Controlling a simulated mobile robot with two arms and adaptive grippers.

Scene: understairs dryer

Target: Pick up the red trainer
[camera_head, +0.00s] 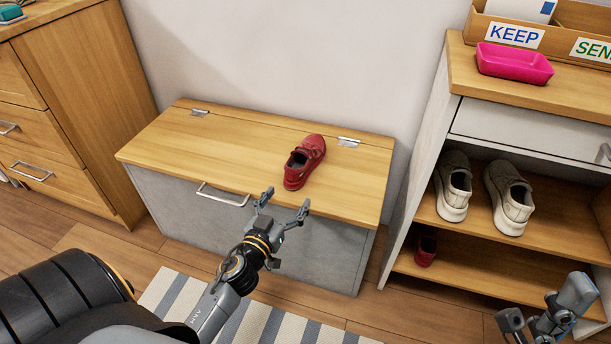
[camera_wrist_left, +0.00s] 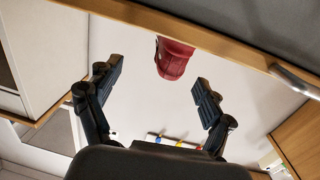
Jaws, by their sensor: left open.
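A red trainer (camera_head: 305,162) sits on the wooden lid of a low bench chest (camera_head: 220,139), right of the lid's middle. In the left wrist view the red trainer (camera_wrist_left: 174,58) shows beyond and between the spread fingers. My left gripper (camera_head: 284,206) is open and empty at the chest's front edge, just short of the trainer and not touching it. It also shows in the left wrist view (camera_wrist_left: 158,85). My right gripper (camera_head: 541,318) is at the lower right, partly cut off, and its jaws are unclear. Another red shoe (camera_head: 426,250) is on the low shelf at the right.
A shoe cabinet (camera_head: 430,207) at the right holds a pair of beige shoes (camera_head: 510,197). On its top are a pink tray (camera_head: 514,63) and a wooden box with a KEEP label (camera_head: 514,35). A wooden drawer unit (camera_head: 89,89) stands left. The lid's left part is clear.

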